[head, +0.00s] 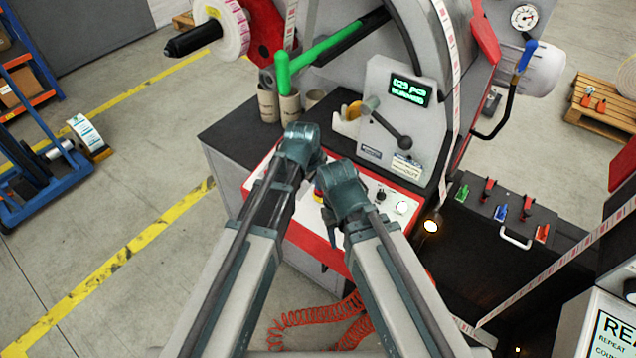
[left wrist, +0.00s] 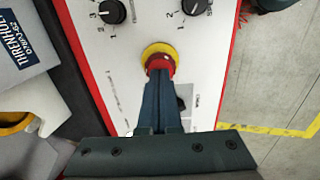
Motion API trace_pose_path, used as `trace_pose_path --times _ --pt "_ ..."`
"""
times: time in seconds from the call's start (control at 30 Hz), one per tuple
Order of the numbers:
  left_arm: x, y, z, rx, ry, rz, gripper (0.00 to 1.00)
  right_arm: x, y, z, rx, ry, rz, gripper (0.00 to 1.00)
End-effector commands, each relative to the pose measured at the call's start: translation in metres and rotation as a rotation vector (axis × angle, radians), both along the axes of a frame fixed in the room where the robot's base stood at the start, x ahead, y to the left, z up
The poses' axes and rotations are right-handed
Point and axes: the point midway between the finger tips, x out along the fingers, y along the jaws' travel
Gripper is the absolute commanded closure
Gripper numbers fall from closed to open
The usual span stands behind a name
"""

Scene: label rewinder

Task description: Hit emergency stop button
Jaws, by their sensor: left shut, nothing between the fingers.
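The emergency stop button (left wrist: 159,60) is a red head on a yellow collar, set in the white control panel. In the left wrist view my left gripper (left wrist: 159,76) is shut and empty, its fingertips right in front of the button and covering the lower part of its red head. I cannot tell whether they touch it. In the head view a small yellow and red bit of the button (head: 319,189) shows between my two arms, which hide most of it.
The red-edged control panel (head: 407,189) also carries black selector knobs (left wrist: 112,11). A grey display box (head: 402,120) with a black lever stands behind it. Cardboard cores (head: 268,104) stand on the dark top to the left. A dark table with coloured clamps (head: 500,212) is at right.

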Motion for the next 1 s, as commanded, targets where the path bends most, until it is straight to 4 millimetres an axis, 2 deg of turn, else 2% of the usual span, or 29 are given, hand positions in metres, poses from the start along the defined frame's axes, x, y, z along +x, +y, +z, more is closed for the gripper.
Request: trace_pose_path --times 0.13,0.4,0.77,1.0 --pt "0.000 0.000 -0.002 0.000 0.000 0.000 1.00 0.000 0.000 -0.003 0.000 0.000 0.000 0.50" --pt "0.004 -0.003 -0.023 0.000 0.002 0.000 1.00 0.000 0.000 -0.023 0.000 0.000 0.000 0.50" --pt "0.002 -0.004 -0.023 0.002 0.006 -0.002 1.00 0.000 0.000 -0.023 0.000 0.000 0.000 0.50" --pt "0.000 0.000 -0.011 0.000 0.001 -0.003 1.00 0.000 0.000 -0.011 0.000 0.000 0.000 0.50"
